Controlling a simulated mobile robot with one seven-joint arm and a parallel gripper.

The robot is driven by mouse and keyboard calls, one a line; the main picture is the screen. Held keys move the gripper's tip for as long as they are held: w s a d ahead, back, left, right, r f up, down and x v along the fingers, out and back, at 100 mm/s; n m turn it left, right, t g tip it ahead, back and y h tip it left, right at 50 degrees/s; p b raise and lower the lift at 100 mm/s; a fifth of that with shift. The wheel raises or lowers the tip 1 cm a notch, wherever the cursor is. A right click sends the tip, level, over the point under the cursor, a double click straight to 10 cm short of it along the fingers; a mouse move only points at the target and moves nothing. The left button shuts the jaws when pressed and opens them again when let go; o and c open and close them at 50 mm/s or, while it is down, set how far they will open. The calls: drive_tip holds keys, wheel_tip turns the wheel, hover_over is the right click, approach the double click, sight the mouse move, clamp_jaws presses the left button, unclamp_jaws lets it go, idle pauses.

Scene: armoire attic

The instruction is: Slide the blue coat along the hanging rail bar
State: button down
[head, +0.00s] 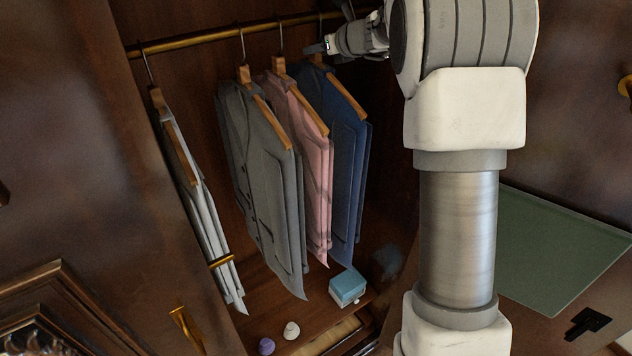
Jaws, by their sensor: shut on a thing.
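The blue coat (335,115) hangs from a wooden hanger on the brass rail bar (205,38), the furthest right of the hanging clothes. My gripper (314,49) reaches in from the right, just below the bar, at the top of the blue coat's hanger. It is shut on that hanger; the exact contact is small and partly hidden. My arm covers the right end of the bar.
A pink coat (300,135) hangs close to the left of the blue one, then a grey coat (262,170). White clothes (200,200) hang further left, across a gap. A blue box (347,287) and small items lie on the wardrobe floor.

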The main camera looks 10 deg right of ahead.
drive_tip(key=w+d+p, duration=0.2)
drive_tip(key=d, duration=0.4)
drive_tip(key=shift+w+d+r+p, duration=0.15)
drive_tip(key=shift+w+r+p, duration=0.05)
drive_tip(key=shift+w+p, duration=0.15)
drive_tip(key=shift+f, duration=0.2)
idle(0.7)
drive_tip(key=c, duration=0.6)
unclamp_jaws()
drive_tip(key=shift+s, duration=0.1)
drive_tip(key=b+v, duration=0.3)
drive_tip(key=v, duration=0.9)
drive_tip(key=shift+f, duration=0.15)
drive_tip(key=shift+d, duration=0.1)
